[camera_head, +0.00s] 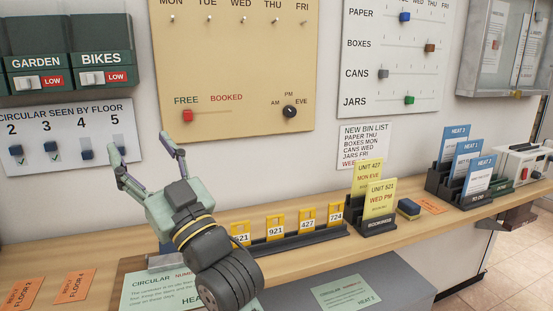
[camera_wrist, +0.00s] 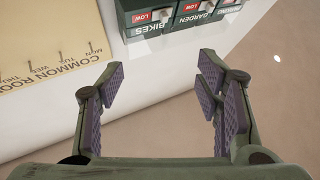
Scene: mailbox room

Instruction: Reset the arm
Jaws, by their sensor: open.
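My gripper (camera_head: 144,150) is raised above the counter in the head view, in front of the wall between the floor-switch panel and the tan board. Its two fingers are spread apart with nothing between them.
A wooden counter (camera_head: 295,257) runs along the wall. It carries yellow number tags (camera_head: 275,227), a Bookings card holder (camera_head: 379,226), a blue card rack (camera_head: 443,178) and orange slips (camera_head: 75,284). The tan booking board (camera_head: 235,65) and the bin board (camera_head: 393,60) hang above.

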